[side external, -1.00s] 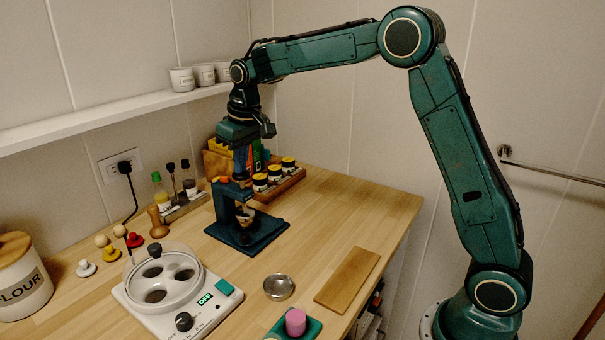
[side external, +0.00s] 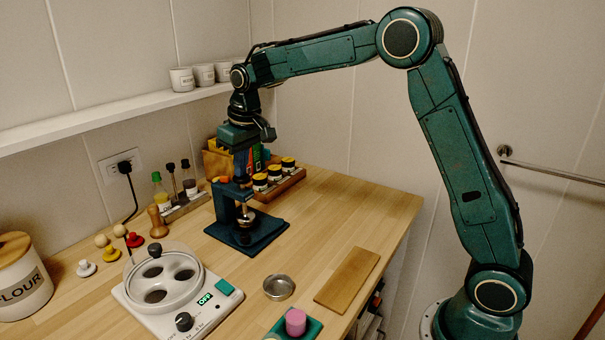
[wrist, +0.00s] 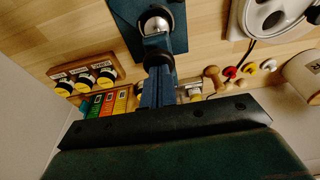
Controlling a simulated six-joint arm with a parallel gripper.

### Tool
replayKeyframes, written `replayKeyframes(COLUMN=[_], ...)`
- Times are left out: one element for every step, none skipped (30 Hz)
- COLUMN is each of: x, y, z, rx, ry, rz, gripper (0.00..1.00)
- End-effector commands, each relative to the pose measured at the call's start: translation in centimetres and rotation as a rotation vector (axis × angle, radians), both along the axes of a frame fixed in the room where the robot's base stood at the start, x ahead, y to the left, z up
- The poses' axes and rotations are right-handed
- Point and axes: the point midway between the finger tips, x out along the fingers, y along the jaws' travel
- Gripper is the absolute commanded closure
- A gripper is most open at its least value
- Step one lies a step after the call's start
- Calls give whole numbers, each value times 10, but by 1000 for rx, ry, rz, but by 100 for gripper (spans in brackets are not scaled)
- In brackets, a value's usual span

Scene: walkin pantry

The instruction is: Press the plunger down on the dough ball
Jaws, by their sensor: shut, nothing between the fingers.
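The dark blue press (side external: 247,234) stands on the counter near the back wall; its base also shows in the wrist view (wrist: 177,41). Its metal plunger (side external: 243,210) is low, close above the base. A round bright metal part of the press shows in the wrist view (wrist: 156,24). The dough ball cannot be clearly made out; the plunger seems to cover it. My gripper (side external: 241,178) points straight down with its fingers shut, directly over the top of the press. It also shows in the wrist view (wrist: 158,62), with nothing held between the fingers.
A white appliance (side external: 183,310) with a round pan is in front left. A metal dish (side external: 279,287) and wooden board (side external: 347,280) lie to the right. The counter between is clear.

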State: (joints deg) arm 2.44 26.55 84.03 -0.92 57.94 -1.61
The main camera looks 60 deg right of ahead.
Motion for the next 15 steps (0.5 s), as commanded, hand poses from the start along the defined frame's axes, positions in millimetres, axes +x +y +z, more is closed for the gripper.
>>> replayKeyframes(x=[-1, -1, -1, -1, -1, -1, -1, -1, -1, -1, -1, -1, -1, -1, -1], y=[0, 0, 0, 0, 0, 0, 0, 0, 0, 0, 0, 0, 0, 0, 0], z=[-3, -3, -3, -3, -4, -4, -4, -4, -5, -5, -5, -6, -6, -6, -6], rx=[0, 0, 0, 0, 0, 0, 0, 0, 0, 0, 0, 0, 0, 0, 0], ry=[6, 6, 6, 6, 6, 5, 5, 5, 5, 5, 5, 5, 5, 5, 5], rz=[0, 0, 0, 0, 0, 0, 0, 0, 0, 0, 0, 0, 0, 0, 0], gripper=[100, 100, 100, 100, 100, 100, 100, 100, 100, 100, 100, 100, 100, 100, 100])
